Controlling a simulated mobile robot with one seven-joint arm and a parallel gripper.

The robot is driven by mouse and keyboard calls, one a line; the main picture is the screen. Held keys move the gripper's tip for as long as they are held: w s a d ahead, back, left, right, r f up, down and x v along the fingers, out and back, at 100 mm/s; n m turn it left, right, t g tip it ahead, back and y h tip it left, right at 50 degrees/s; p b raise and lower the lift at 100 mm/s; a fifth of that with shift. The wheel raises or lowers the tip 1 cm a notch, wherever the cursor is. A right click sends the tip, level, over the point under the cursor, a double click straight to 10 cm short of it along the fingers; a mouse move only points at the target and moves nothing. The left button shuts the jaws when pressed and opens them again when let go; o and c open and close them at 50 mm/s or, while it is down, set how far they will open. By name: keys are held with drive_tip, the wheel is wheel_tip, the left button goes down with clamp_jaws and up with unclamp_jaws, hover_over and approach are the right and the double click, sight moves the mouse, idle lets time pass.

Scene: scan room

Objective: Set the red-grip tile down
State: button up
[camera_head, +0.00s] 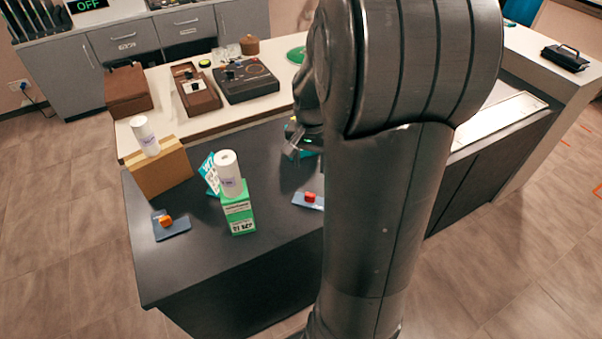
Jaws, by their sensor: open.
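A flat blue-grey tile (301,203) with a red grip (310,197) lies on the dark table (190,272); my arm hides its right end. A similar tile (176,231) with an orange grip (166,220) lies at the table's left. My gripper (293,150) is small in view, above and behind the red-grip tile and apart from its grip. It is open; my arm hides part of it, and I see no tile in it.
A green box (239,214) with a white roll (228,174) on top stands between the tiles. A cardboard box (160,172) carries another white roll (145,136). A white counter (220,123) with devices lies behind. The front table area is clear.

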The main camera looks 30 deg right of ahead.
drive_tip(key=s+a+r+n+t, duration=0.5)
drive_tip(key=s+a+r+n, duration=0.3)
drive_tip(key=s+a+r, duration=0.6)
drive_tip(key=shift+s+a+r+n, duration=0.25)
drive_tip(key=shift+s+a+n, duration=0.05)
drive_tip(key=shift+s+n, duration=0.1)
idle(0.7)
